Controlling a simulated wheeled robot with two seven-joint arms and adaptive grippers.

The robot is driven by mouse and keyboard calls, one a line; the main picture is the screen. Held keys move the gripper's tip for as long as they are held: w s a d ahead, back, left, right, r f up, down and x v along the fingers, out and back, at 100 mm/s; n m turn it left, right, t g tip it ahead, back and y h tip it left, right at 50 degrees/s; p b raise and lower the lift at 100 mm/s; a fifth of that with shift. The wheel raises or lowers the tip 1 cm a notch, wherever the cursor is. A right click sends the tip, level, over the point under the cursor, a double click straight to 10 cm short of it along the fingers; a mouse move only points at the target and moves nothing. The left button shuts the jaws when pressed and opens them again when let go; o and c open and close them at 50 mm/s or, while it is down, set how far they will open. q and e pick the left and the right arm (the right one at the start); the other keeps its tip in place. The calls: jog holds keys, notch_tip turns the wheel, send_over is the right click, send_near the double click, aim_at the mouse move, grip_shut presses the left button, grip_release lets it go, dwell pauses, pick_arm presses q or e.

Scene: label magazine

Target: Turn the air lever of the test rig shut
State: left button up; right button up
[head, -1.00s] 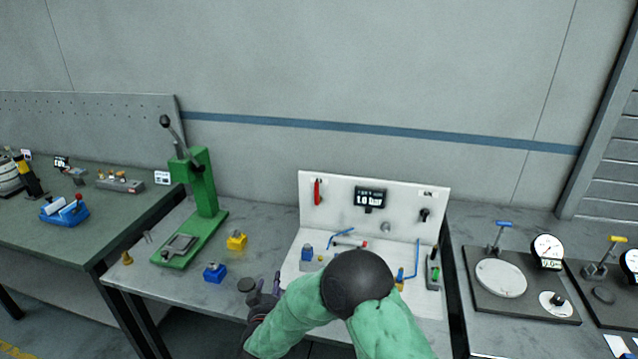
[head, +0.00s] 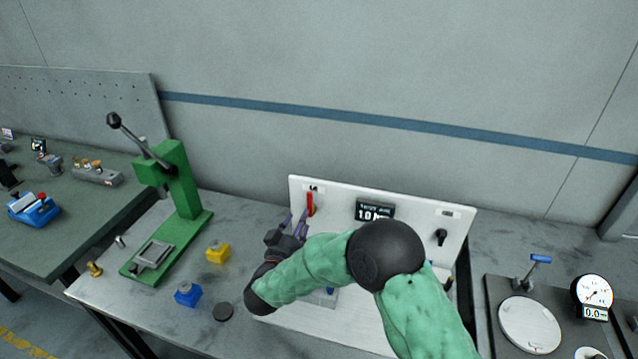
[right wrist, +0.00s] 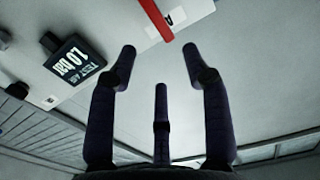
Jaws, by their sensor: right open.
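The test rig has a white upright panel (head: 415,214) with a red lever (head: 310,203) at its upper left. The lever hangs straight down from its pivot in the head view. A dark display (head: 374,211) reading about 1.0 bar is at the panel's middle; it also shows in the right wrist view (right wrist: 75,66). My right gripper (head: 294,222) is open and empty, just left of and below the red lever. In the right wrist view the fingers (right wrist: 160,70) are spread, and the red lever (right wrist: 156,18) lies beyond them, apart from them. My arm hides much of the rig's base.
A green press (head: 175,205) stands to the left, with a yellow block (head: 218,253), a blue block (head: 188,294) and a dark disc (head: 223,311) on the table. A black knob (head: 441,237) is on the panel's right. A gauge (head: 593,292) stands on the right bench.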

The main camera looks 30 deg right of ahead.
aim_at(311, 199)
jog(key=b+x, duration=0.2)
jog(key=x, duration=0.9)
jog(key=shift+r, duration=0.1)
grip_shut()
